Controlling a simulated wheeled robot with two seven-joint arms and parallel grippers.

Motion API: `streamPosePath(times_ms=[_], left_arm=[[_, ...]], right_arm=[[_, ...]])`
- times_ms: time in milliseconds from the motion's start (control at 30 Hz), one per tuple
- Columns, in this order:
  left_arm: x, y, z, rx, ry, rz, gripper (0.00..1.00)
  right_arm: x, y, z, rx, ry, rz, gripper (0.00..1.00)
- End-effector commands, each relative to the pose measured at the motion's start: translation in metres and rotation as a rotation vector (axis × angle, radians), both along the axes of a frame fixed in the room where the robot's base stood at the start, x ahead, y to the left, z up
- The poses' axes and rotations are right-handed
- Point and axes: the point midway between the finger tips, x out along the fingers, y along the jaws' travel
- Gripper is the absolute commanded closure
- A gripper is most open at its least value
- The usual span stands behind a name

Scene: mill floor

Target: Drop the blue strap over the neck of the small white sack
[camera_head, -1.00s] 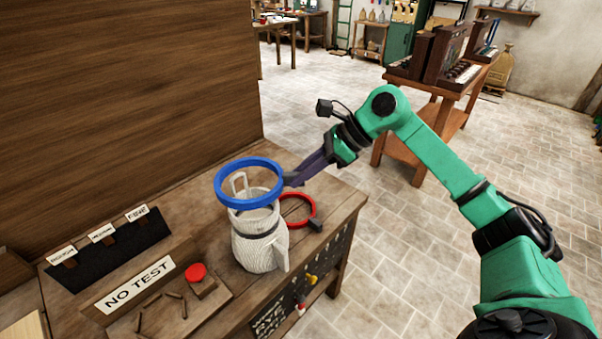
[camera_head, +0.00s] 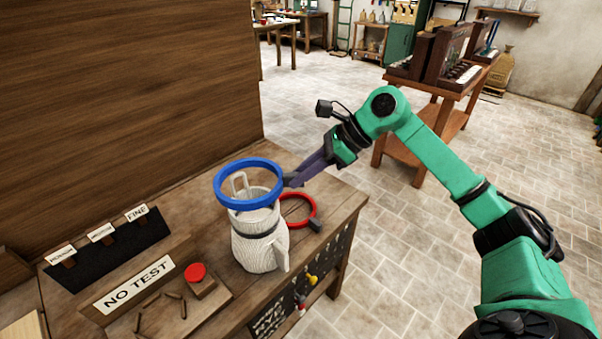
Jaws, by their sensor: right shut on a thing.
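The blue strap (camera_head: 219,194) is a stiff ring with a short tab on its right side. My right gripper (camera_head: 291,180) is shut on that tab and holds the ring nearly level. The small white sack (camera_head: 256,250) stands upright on the wooden bench, with a dark band (camera_head: 257,231) round its neck and a pale upright loop at its open mouth. In this view the ring overlaps the sack's mouth and the loop shows inside the ring. I cannot tell exactly how high the ring is above the neck. My left gripper is not in view.
A red ring (camera_head: 313,211) with a dark tab lies on the bench just right of the sack. A wooden panel (camera_head: 120,100) rises behind the bench (camera_head: 345,193).

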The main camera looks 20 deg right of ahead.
Motion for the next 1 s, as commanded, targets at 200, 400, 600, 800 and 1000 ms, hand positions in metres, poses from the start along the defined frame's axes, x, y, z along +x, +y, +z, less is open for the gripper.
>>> streamPosePath(times_ms=[200, 400, 600, 800, 1000], left_arm=[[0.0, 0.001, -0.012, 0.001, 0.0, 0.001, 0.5], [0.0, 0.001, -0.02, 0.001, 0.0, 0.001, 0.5], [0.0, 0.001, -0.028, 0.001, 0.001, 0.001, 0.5], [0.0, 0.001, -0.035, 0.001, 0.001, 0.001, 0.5], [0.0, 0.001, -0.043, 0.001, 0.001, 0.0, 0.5]], right_arm=[[0.0, 0.0, -0.012, 0.0, 0.0, 0.0, 1.0], [0.0, 0.0, -0.021, 0.0, 0.0, 0.0, 1.0], [0.0, 0.0, -0.03, 0.0, 0.001, 0.001, 1.0], [0.0, 0.0, -0.039, 0.0, 0.001, 0.001, 1.0], [0.0, 0.0, -0.047, 0.0, 0.0, 0.0, 1.0]])
